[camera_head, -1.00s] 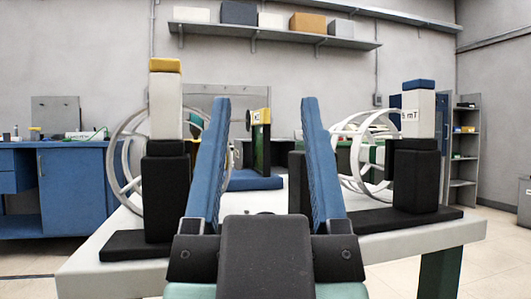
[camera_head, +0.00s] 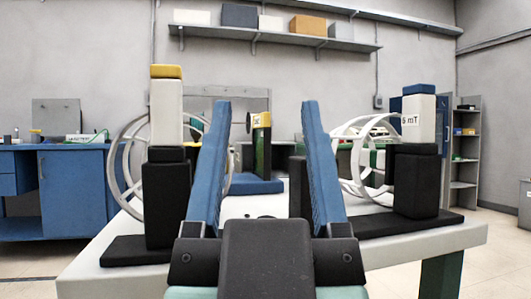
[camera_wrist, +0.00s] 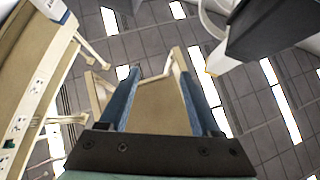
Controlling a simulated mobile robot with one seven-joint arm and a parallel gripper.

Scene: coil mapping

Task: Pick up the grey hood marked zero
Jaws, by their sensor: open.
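My gripper (camera_head: 266,102) points away from the body camera, its two blue fingers apart with nothing held between them. It also shows open in the wrist view (camera_wrist: 156,62). I cannot make out a grey hood marked zero in either view. A small dark thing (camera_head: 266,216) shows just over my gripper's body, too hidden to identify. Ahead, between the fingers, stands a dark and yellow post (camera_head: 262,140) with a small label I cannot read clearly.
A white table (camera_head: 450,238) spreads ahead. At left, a white block with a yellow cap (camera_head: 166,108) stands on a black post (camera_head: 167,205). White coil rings (camera_head: 128,165) stand at left, with more at right (camera_head: 357,150). A blue pad (camera_head: 250,184) lies farther back.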

